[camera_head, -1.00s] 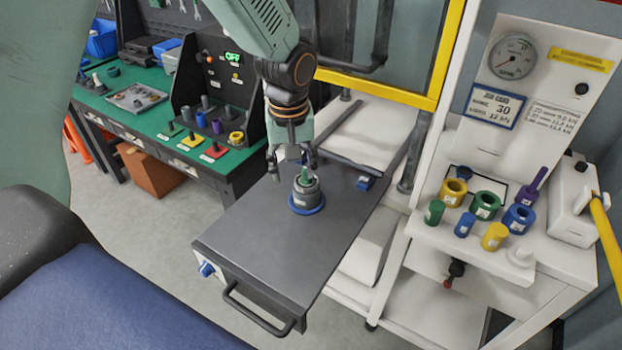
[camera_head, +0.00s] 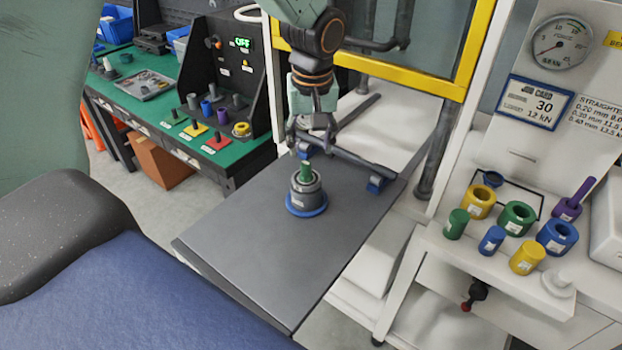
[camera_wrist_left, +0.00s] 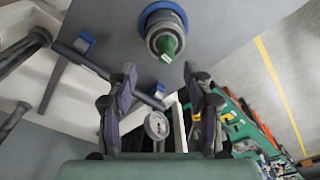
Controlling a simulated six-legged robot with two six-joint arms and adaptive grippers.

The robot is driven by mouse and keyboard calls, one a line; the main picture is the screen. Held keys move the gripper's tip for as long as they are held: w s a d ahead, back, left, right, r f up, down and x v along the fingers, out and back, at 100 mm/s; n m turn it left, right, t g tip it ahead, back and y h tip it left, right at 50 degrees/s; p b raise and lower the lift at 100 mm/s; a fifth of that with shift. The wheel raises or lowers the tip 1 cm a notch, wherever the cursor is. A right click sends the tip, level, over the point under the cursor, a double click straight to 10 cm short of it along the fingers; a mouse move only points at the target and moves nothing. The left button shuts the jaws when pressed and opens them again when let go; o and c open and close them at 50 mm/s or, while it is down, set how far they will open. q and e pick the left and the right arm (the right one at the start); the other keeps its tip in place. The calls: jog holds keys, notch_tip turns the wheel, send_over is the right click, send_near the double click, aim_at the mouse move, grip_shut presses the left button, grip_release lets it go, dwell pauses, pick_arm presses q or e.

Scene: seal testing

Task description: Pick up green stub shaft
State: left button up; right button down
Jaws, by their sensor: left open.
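A green stub shaft (camera_head: 307,171) stands upright in a grey ring (camera_head: 306,187) on a blue base (camera_head: 306,208), on the dark sliding plate. In the left wrist view, the shaft (camera_wrist_left: 167,45) shows near the top, beyond my fingertips. My left gripper (camera_head: 311,147) is open, just behind the shaft in the head view and apart from it. In the left wrist view, the two fingers (camera_wrist_left: 159,74) are spread with nothing between them. My right gripper is not in view.
The dark plate (camera_head: 250,245) is otherwise mostly bare, with a rail and blue blocks (camera_head: 377,185) at its back. At right, a white bench (camera_head: 480,258) holds several coloured rings and cylinders, including a green cylinder (camera_head: 456,223). A yellow frame (camera_head: 400,92) stands behind the gripper.

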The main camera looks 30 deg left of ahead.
aim_at(307, 163)
pick_arm(q)
jog(key=f, duration=0.4)
jog(key=a+f, duration=0.1)
jog(key=f, duration=0.2)
jog(key=shift+p, duration=0.3)
jog(key=shift+a, duration=0.1)
jog(key=shift+a, duration=0.1)
jog(key=shift+d, duration=0.2)
jog(key=c, duration=0.7)
jog(key=shift+a, duration=0.1)
grip_shut()
